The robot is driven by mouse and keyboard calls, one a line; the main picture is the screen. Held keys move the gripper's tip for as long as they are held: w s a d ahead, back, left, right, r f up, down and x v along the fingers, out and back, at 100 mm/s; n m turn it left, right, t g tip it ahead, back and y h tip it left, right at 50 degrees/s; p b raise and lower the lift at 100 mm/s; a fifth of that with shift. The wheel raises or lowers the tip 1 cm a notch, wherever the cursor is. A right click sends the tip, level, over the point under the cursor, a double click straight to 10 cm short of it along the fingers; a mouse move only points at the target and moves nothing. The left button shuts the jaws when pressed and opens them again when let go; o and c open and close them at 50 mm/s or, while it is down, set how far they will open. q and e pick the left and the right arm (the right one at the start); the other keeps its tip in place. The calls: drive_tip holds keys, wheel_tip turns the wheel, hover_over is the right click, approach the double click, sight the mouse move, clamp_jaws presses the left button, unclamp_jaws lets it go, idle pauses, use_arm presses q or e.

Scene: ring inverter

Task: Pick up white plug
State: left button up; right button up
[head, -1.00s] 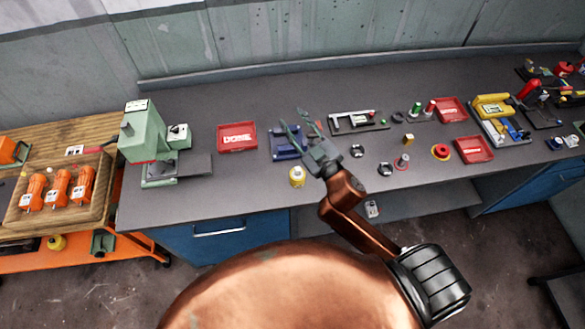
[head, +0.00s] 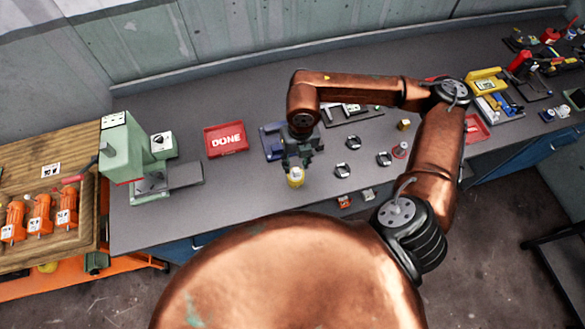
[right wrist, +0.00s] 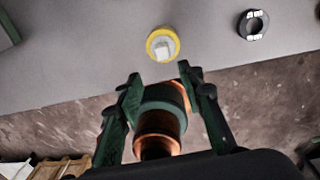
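A small round piece with a yellow rim and a white block on top (right wrist: 162,44), apparently the white plug, stands on the grey bench; it also shows near the front edge in the head view (head: 295,178). My right gripper (right wrist: 159,76) points toward it, its two dark green fingers apart and nothing between them. In the head view my right gripper (head: 297,165) hangs just behind and above the piece and overlaps its upper edge, so contact is unclear there. In the right wrist view a gap shows between the fingertips and the piece. My left gripper is not in view.
Black rings with white ends (head: 342,170) lie to the right of the piece. A blue fixture (head: 270,143) is behind it, partly hidden by my gripper. A red DONE tray (head: 226,139) and a green press (head: 122,150) stand to the left. Bench between press and piece is clear.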

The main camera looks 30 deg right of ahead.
sight(296, 170)
drive_tip(key=shift+w+d+h, duration=0.3)
drive_tip(key=shift+d, duration=0.4)
drive_tip(key=shift+d+f, duration=0.15)
drive_tip(key=shift+f, duration=0.3)
drive_tip(key=f, duration=0.4)
drive_tip(key=a+f+p, duration=0.1)
drive_tip(key=f, duration=0.1)
drive_tip(key=shift+w+f, duration=0.3)
drive_tip(key=shift+f, duration=0.05)
drive_tip(key=shift+c, duration=0.2)
clamp_jaws()
